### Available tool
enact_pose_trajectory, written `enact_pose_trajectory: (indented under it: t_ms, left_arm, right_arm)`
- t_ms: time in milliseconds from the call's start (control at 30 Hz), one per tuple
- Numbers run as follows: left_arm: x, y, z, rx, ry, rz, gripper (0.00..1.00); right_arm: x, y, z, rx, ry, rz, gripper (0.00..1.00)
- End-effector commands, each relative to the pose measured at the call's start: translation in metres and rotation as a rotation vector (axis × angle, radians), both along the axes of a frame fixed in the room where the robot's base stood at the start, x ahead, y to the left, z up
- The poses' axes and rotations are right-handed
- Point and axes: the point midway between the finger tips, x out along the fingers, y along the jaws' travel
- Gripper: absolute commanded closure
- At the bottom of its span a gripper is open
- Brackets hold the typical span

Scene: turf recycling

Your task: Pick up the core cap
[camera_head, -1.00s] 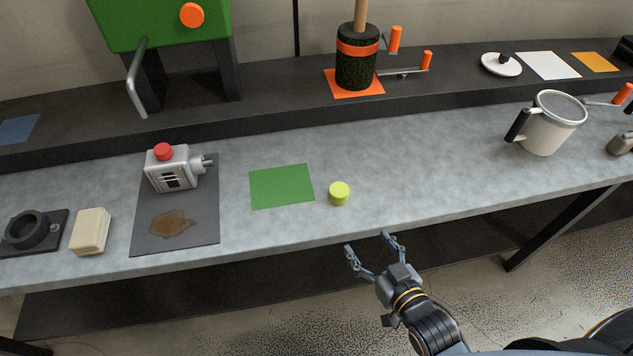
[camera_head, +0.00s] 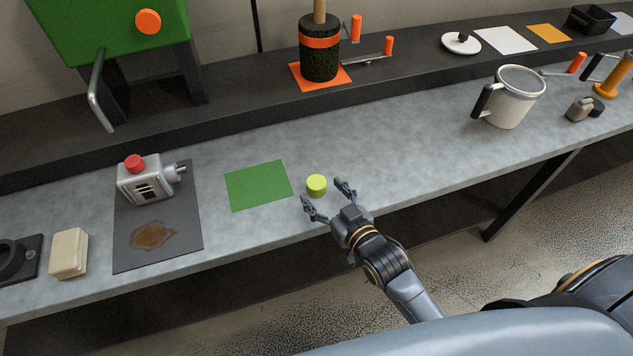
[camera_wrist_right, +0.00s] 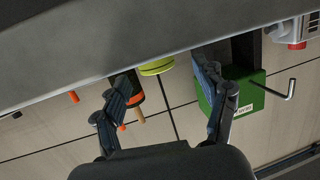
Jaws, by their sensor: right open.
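The core cap, a small yellow-green cylinder (camera_head: 316,184), stands on the grey bench (camera_head: 400,145), just right of a green mat (camera_head: 258,186). My right gripper (camera_head: 323,193) is open and empty. Its two fingertips reach over the bench's front edge, close to the near side of the cap, one to each side. In the right wrist view the cap (camera_wrist_right: 157,66) shows between and beyond the open fingers (camera_wrist_right: 164,78). Whether a finger touches it I cannot tell. My left gripper is not in view.
Left of the mat, a metal device with a red knob (camera_head: 147,179) stands on a dark mat (camera_head: 180,235) with a brown stain. A beige block (camera_head: 69,253) lies further left. A metal mug (camera_head: 512,97) stands to the right. Bench space between cap and mug is clear.

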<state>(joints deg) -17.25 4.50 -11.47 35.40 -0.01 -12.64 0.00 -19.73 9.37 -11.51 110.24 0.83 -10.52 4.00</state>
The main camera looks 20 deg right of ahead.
Motion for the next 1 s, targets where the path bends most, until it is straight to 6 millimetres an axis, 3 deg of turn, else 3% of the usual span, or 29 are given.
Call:
enact_pose_trajectory:
  t_ms: [233, 567, 800, 1000]
  left_arm:
    - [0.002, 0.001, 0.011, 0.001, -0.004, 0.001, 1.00]
    - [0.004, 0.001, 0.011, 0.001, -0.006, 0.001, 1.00]
    - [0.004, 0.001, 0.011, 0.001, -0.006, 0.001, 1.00]
    - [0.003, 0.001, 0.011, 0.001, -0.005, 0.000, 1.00]
  right_arm:
    - [0.034, 0.003, -0.005, 0.000, -0.002, 0.000, 0.28]
    - [0.042, 0.005, -0.009, 0.000, -0.001, 0.000, 0.28]
    - [0.041, 0.005, -0.009, 0.000, -0.001, 0.000, 0.73]
    - [0.041, 0.005, -0.008, 0.000, -0.001, 0.000, 0.75]
